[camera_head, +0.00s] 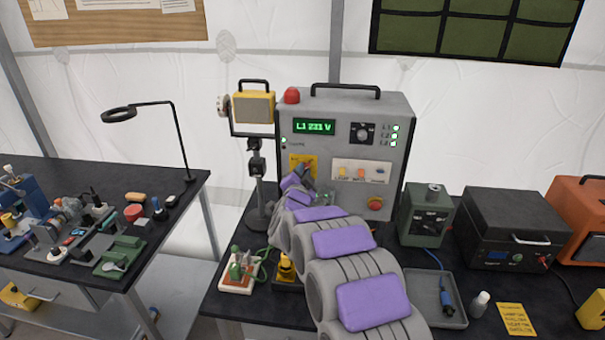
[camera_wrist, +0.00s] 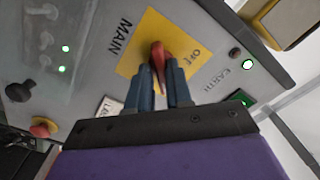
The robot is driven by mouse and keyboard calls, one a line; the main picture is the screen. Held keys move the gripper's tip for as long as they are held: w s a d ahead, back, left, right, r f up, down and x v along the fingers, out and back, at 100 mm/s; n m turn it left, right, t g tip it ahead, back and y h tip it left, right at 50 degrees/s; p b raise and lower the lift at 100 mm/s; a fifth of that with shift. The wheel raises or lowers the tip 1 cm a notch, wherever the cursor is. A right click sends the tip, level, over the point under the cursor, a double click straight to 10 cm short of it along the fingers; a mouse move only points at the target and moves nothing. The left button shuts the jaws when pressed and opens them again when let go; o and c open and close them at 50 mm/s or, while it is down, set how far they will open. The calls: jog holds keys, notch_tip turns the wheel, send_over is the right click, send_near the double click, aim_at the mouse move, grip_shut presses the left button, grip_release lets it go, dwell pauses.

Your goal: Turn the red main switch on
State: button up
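The red main switch (camera_wrist: 160,52) is a rotary handle on a yellow plate (camera_wrist: 134,58) lettered MAIN, with OFF lettering beside it. The plate also shows in the head view (camera_head: 309,160), on the front of the grey power cabinet (camera_head: 345,108), partly hidden by my arm. My gripper (camera_wrist: 162,72) is at the plate, its two blue fingers close together on either side of the red handle. They appear shut on it, though the contact is partly hidden. In the head view the fingertips are hidden behind my arm.
The cabinet's green display (camera_head: 314,127) reads about 221 V, and green lamps (camera_head: 395,128) are lit. A red knob (camera_head: 375,203) on yellow sits lower right. A yellow lamp (camera_head: 254,107) on a stand (camera_head: 257,185) is close on the left. Grey tray (camera_head: 452,318) lies in front.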

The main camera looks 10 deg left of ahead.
jog(key=o, duration=0.3)
jog(key=shift+r, duration=0.1)
jog(key=shift+s, duration=0.1)
jog(key=s+p, duration=0.2)
jog(key=s, duration=1.5)
jog(key=shift+a, duration=0.35)
